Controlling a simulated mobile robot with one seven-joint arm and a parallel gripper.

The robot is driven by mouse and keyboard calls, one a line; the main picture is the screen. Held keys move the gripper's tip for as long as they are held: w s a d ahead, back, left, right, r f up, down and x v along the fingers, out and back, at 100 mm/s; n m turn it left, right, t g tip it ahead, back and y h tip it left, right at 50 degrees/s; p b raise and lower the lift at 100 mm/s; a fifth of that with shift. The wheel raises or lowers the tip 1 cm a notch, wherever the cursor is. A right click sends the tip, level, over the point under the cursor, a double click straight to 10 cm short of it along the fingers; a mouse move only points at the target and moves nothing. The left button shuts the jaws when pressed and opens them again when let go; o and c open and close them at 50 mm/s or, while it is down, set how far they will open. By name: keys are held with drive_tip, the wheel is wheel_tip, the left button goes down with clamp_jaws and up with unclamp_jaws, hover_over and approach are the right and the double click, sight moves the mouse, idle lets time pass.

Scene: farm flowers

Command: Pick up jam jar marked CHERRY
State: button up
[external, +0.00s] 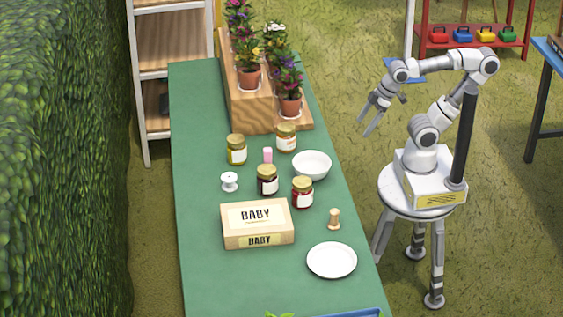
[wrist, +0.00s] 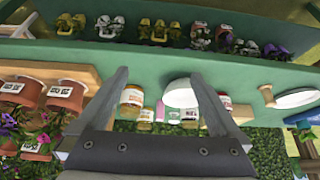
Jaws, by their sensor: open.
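Several jam jars with gold lids and white labels stand on the green table. In the external view they are a yellow jar (external: 236,150), an orange jar (external: 286,138), a dark jar (external: 267,180) and a red jar (external: 302,193). The label print is too small to read, so I cannot tell which says CHERRY. My gripper (external: 367,130) is open and empty, in the air right of the table, apart from all jars. In the wrist view, the orange jar (wrist: 132,98) shows beside the left finger and the red jar (wrist: 225,101) beyond the right finger.
A white bowl (external: 312,165) stands close to the orange and red jars. A pink block (external: 267,155), white spool (external: 230,182), BABY box (external: 257,224), wooden peg (external: 334,219) and white plate (external: 332,260) are around them. Potted flowers (external: 290,103) stand on a wooden step at the back.

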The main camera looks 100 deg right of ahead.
idle(0.6)
drive_tip(key=w+a+r+n+t+y+p, duration=0.15)
drive_tip(key=w+a+p, duration=0.25)
drive_tip(key=w+p, duration=0.5)
drive_tip(key=w+a+n+t+p, duration=0.15)
drive_tip(key=w+a+p, duration=0.25)
drive_tip(key=w+p, duration=0.45)
drive_tip(key=n+t+y+p, duration=0.2)
drive_tip(key=t+y+p, duration=0.2)
drive_tip(key=p, duration=1.1)
approach(310, 180)
drive_tip(key=d, duration=0.2)
drive_tip(key=b+x, duration=0.2)
drive_tip(key=b, duration=0.1)
drive_tip(key=b+x, duration=0.1)
drive_tip(key=b, duration=0.2)
drive_tip(key=b+x, duration=0.2)
drive_tip(key=b, duration=0.2)
drive_tip(key=shift+a+f, duration=0.4)
drive_tip(key=shift+a, duration=0.05)
drive_tip(key=b+x, duration=0.2)
drive_tip(key=b, duration=0.5)
drive_tip(key=shift+w+a+f+b, duration=0.1)
drive_tip(key=shift+w+b, duration=0.05)
drive_tip(key=shift+b, duration=0.15)
drive_tip(key=shift+w+b, duration=0.1)
drive_tip(key=shift+b, duration=0.4)
